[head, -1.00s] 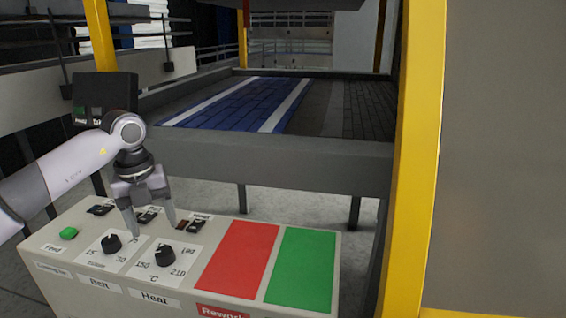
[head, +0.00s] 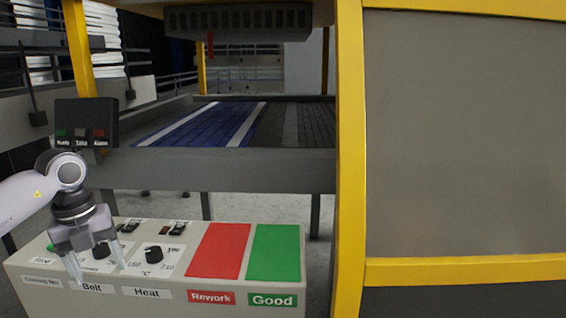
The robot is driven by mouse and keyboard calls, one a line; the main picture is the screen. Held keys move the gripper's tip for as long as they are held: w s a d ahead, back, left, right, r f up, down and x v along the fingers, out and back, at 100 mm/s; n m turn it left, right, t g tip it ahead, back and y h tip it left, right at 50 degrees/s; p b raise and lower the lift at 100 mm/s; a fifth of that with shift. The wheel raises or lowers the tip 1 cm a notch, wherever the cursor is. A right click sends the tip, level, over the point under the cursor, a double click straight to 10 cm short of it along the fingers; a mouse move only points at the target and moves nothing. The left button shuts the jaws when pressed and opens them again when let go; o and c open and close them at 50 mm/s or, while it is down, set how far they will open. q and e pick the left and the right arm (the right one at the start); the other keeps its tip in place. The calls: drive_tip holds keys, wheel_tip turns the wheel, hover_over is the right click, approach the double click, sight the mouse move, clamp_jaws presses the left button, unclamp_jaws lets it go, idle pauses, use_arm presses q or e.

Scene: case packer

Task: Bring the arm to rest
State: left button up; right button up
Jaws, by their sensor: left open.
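My left gripper (head: 98,272) is open and empty, with its fingers pointing down. It hangs in front of the left part of the control panel (head: 215,296), over the Belt knob (head: 102,251) and just above the Belt label (head: 92,288). I cannot tell whether the fingertips touch the panel. My right gripper is not in view.
The panel's right side has a red Rework area (head: 219,250) and a green Good area (head: 274,252). Behind stands a conveyor with a blue belt (head: 195,123). A yellow frame post (head: 350,170) and a grey panel (head: 460,135) close off the right. A dark indicator box (head: 86,122) stands behind my arm.

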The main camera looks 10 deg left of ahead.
use_arm(q)
drive_tip(key=d+f+m+h, duration=0.2)
drive_tip(key=d+f+h, duration=0.2)
drive_tip(key=d, duration=0.5)
drive_tip(key=d+f+m+h, duration=0.2)
drive_tip(key=d+f+h, duration=0.1)
drive_tip(key=d, duration=0.6)
drive_tip(key=s+d+r+n+t+h, duration=0.1)
drive_tip(key=s+d+n+t+h, duration=0.15)
drive_tip(key=d+h, duration=0.35)
drive_tip(key=s+d+n+t+h, duration=0.1)
drive_tip(key=d+n+t+h, duration=0.35)
drive_tip(key=d, duration=0.35)
drive_tip(key=s+a+f+n+t+y, duration=0.1)
drive_tip(key=a+f+n+t+y, duration=0.3)
drive_tip(key=f+n+y, duration=0.3)
drive_tip(key=s+a+f+n+t+y, duration=0.1)
drive_tip(key=a+f+n+t+y, duration=0.3)
drive_tip(key=n, duration=0.6)
drive_tip(key=s+a+f+n+g+y, duration=0.3)
drive_tip(key=s+f+n+g+y, duration=0.1)
drive_tip(key=s+f, duration=0.8)
drive_tip(key=shift+f+n+g+y, duration=0.35)
drive_tip(key=shift+f+n+g, duration=0.05)
drive_tip(key=shift+n, duration=0.3)
drive_tip(key=shift+s, duration=0.1)
